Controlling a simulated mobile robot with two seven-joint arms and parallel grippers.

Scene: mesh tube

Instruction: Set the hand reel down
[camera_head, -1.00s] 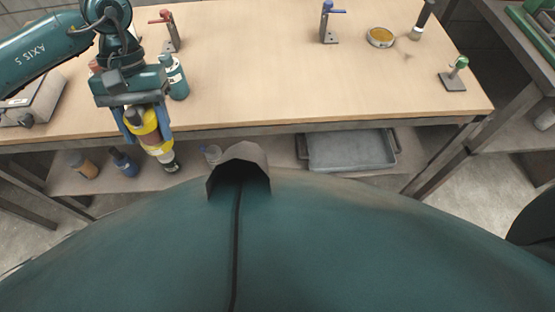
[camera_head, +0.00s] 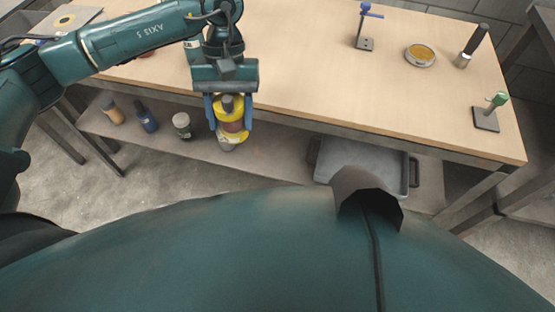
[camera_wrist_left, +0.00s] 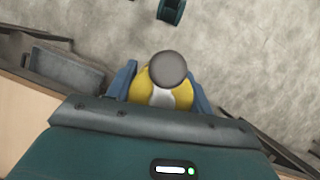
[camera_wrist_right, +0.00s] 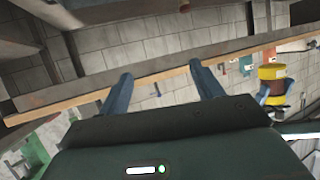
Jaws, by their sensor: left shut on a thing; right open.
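My left gripper (camera_head: 229,116) is shut on the hand reel (camera_head: 231,127), a yellow reel with a brownish band and a dark grey top. It holds the reel roughly upright in front of the bench's near edge, over the lower shelf in the picture. In the left wrist view the reel (camera_wrist_left: 146,84) sits between the two blue fingers, its grey round end toward the camera. My right gripper (camera_wrist_right: 162,84) is open and empty, seen only in its own wrist view. A yellow reel (camera_wrist_right: 271,73) also shows at the right of that view.
The wooden bench top (camera_head: 310,75) is clear in the middle. A blue-handled stand (camera_head: 366,28), an amber dish (camera_head: 420,54), a dark-handled tool (camera_head: 472,45) and a green-topped stand (camera_head: 489,112) stand at its right. The lower shelf (camera_head: 270,160) holds bottles (camera_head: 147,117) and a grey tray (camera_head: 362,166).

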